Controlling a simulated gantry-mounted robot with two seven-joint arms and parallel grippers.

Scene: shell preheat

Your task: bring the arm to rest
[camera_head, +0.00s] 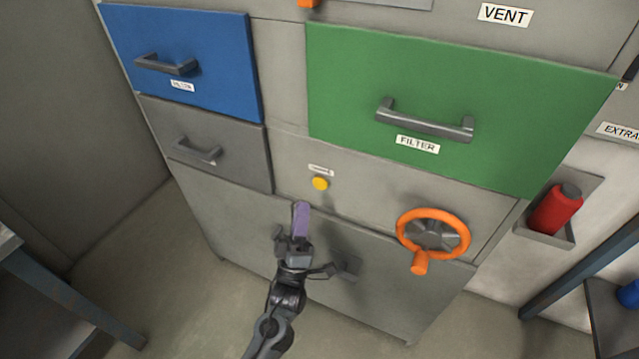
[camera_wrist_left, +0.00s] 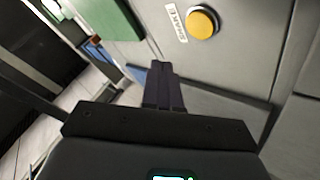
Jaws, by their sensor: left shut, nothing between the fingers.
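My left gripper (camera_head: 301,215) is in the lower middle of the head view, in front of the cabinet (camera_head: 230,218). Its fingers are together with nothing between them. In the left wrist view the closed fingers (camera_wrist_left: 164,88) point toward the cabinet front, below and left of a yellow button (camera_wrist_left: 202,23). The same yellow button (camera_head: 320,183) shows just above and right of the fingertips in the head view, under a small label. I cannot tell whether the fingertips touch the panel. My right gripper does not show.
An orange handwheel (camera_head: 433,233) sticks out right of the gripper. Above are a green drawer (camera_head: 455,85), a blue drawer (camera_head: 190,50) and a grey drawer (camera_head: 205,145), with handles. A red cylinder (camera_head: 556,210) sits in a holder at right. Table frames stand at both lower sides.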

